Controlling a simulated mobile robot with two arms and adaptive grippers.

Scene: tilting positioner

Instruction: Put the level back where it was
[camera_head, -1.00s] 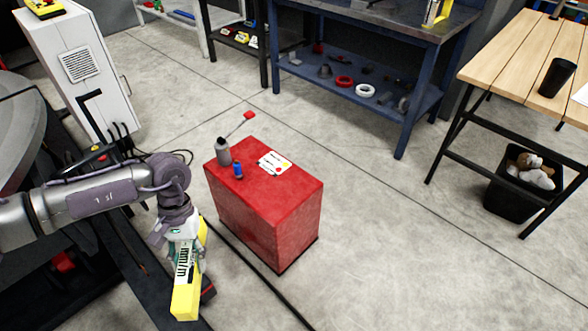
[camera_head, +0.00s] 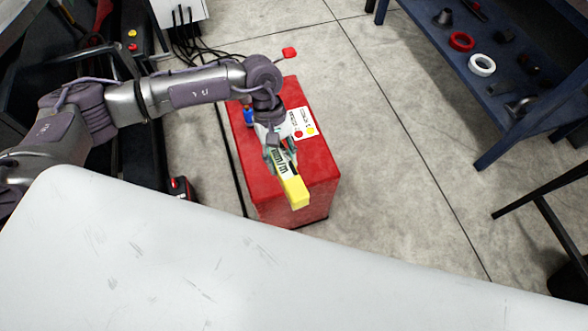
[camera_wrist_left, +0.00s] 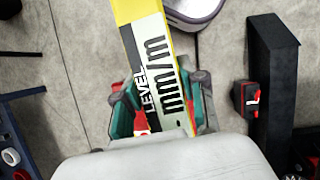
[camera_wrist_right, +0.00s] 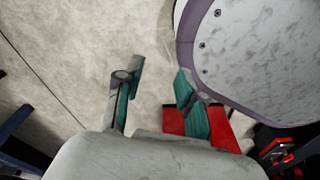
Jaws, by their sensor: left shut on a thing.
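The level is a yellow bar with a white printed side (camera_head: 292,190). My left gripper (camera_head: 276,148) is shut on it and holds it over the red cabinet (camera_head: 318,170); I cannot tell whether it touches the top. In the left wrist view the level (camera_wrist_left: 150,65) lies between the two fingers of the gripper (camera_wrist_left: 160,95), with "LEVEL" and "mm/m" readable and its far end out of frame. My right gripper (camera_wrist_right: 160,78) shows only in the right wrist view, open and empty, above the floor and a red surface.
On the cabinet top are a white card with coloured dots (camera_head: 302,122) and a small blue item (camera_head: 248,116). A red knob (camera_head: 289,53) shows behind my arm. A blue workbench shelf (camera_head: 500,80) with rings stands at right. Floor between is clear.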

